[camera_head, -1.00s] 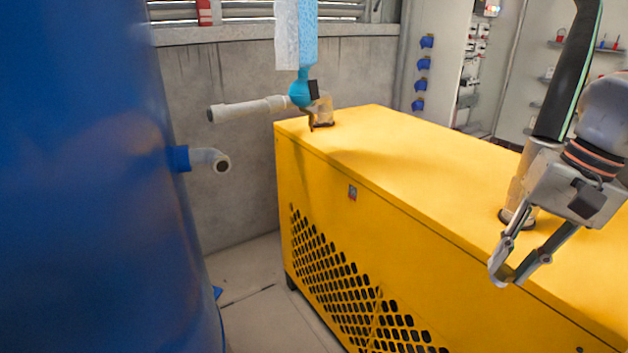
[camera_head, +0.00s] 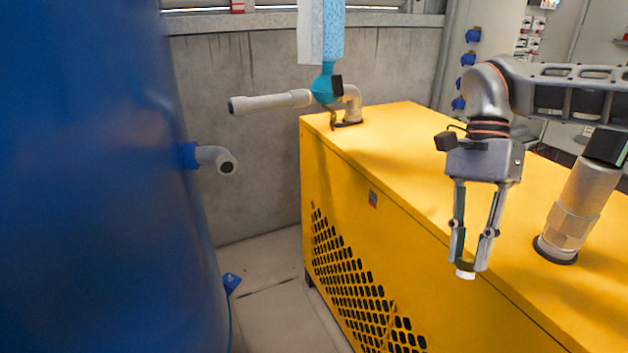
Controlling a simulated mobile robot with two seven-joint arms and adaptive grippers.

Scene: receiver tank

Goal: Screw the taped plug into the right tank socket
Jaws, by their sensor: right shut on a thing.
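My right gripper (camera_head: 468,262) points down over the front edge of the yellow machine. Its fingers are closed on a small plug, whose white end (camera_head: 465,274) shows just below the fingertips. The fingers hide the rest of the plug. The big blue tank (camera_head: 95,180) fills the left side. A grey elbow pipe (camera_head: 213,156) comes out of a blue fitting on the tank's right side, and its dark round end faces me. The gripper is well to the right of this elbow and lower in the picture. I cannot tell whether that end is the right socket. My left gripper is not in view.
The yellow machine (camera_head: 400,180) stands right of the tank. A pale pipe (camera_head: 272,102) with a teal valve (camera_head: 324,88) reaches from its top towards the tank. A thick pipe fitting (camera_head: 572,215) rises near my right gripper. Floor shows between tank and machine.

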